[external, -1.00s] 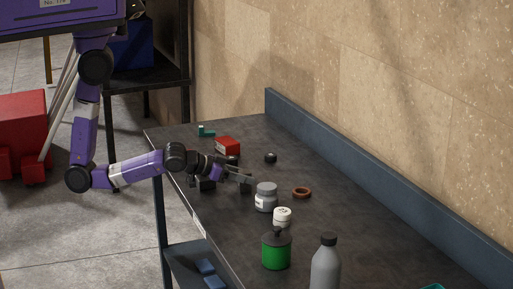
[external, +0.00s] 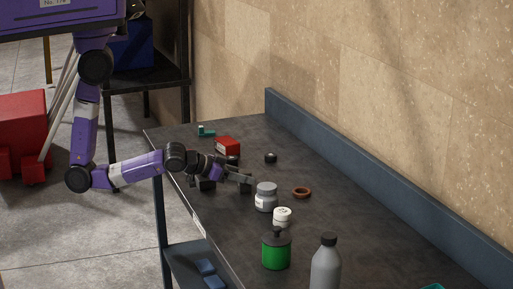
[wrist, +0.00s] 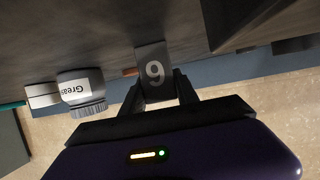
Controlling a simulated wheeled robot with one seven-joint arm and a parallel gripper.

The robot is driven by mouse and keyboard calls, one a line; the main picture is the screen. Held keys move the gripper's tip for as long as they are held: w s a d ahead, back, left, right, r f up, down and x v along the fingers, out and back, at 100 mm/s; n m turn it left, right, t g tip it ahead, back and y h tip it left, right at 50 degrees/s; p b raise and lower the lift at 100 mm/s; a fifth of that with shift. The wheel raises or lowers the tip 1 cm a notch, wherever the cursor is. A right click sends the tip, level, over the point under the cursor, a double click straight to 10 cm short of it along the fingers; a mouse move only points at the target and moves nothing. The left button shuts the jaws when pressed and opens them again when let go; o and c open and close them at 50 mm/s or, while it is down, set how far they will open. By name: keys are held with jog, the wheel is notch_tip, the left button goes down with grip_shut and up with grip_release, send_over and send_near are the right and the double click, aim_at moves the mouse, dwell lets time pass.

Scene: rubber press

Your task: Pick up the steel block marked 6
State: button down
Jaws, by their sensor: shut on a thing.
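The steel block (wrist: 155,75) is a grey plate with a white digit. The digit looks like a 9 in the upside-down wrist view, so it reads as 6 the right way up. My gripper (wrist: 158,92) is shut on this block, with a dark finger at each side of it.
A grey grease jar (external: 266,198) and a white jar (external: 282,217) stand close to the gripper. A brown ring (external: 302,192), a black knob (external: 270,157) and a red box (external: 228,146) lie around it. A green can (external: 276,250) and a grey bottle (external: 326,268) stand nearer the camera.

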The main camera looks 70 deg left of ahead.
dwell(0.3)
jog(key=shift+r, duration=0.2)
jog(key=shift+r, duration=0.1)
